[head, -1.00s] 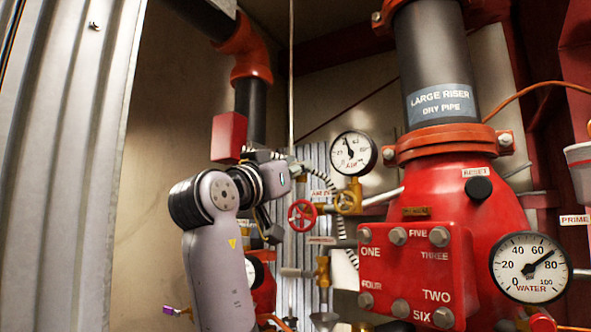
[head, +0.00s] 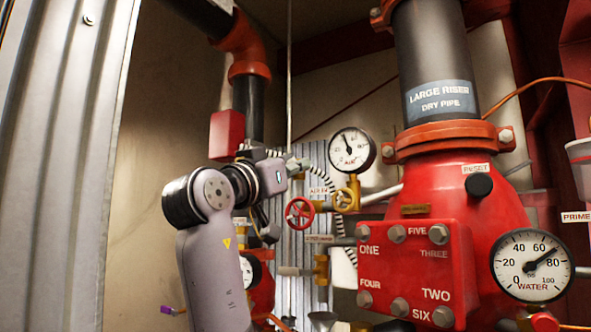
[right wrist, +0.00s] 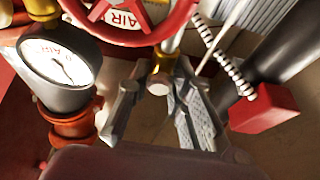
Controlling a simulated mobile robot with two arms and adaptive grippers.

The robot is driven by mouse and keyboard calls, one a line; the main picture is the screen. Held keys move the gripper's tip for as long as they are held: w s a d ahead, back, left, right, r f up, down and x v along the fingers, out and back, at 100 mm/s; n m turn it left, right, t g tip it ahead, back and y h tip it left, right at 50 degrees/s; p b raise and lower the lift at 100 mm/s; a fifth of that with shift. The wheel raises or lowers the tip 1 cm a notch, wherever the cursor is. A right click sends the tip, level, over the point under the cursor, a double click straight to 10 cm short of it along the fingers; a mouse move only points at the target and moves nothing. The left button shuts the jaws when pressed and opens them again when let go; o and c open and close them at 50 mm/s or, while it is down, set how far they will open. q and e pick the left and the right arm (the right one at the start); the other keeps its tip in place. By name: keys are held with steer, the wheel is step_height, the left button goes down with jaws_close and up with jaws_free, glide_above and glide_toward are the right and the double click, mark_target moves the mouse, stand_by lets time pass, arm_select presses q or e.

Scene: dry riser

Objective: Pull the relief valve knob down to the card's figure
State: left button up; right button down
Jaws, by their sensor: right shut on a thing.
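My right gripper (head: 300,164) reaches in from the lower left and is at the pipework left of the air gauge (head: 352,149). In the right wrist view its fingers (right wrist: 158,108) stand either side of a small silver-ended brass fitting (right wrist: 158,82), which looks like the relief valve knob and is mostly hidden in the head view. The air gauge's needle points up and slightly left; the gauge shows upside down in the right wrist view (right wrist: 58,68). A small white card (head: 320,190) by the red handwheel (head: 299,213) is too small to read fully. My left gripper is out of view.
A large red riser valve (head: 475,235) with a bolted plate and a water gauge (head: 532,264) fills the right. A red box (head: 227,135) hangs on the black pipe behind my arm. Brass valves (head: 347,199) crowd the gripper. Bare wall (head: 165,150) lies left.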

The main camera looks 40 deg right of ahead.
steer(key=shift+a+f, duration=0.35)
steer(key=shift+a, duration=0.1)
steer(key=shift+s+a+r, duration=0.4)
steer(key=shift+s+a, duration=0.05)
steer(key=shift+a, duration=0.2)
steer(key=shift+w+d+r, duration=0.1)
steer(key=shift+d, duration=0.15)
steer(key=shift+a+r, duration=0.1)
steer(key=shift+a, duration=0.05)
stand_by(3.2)
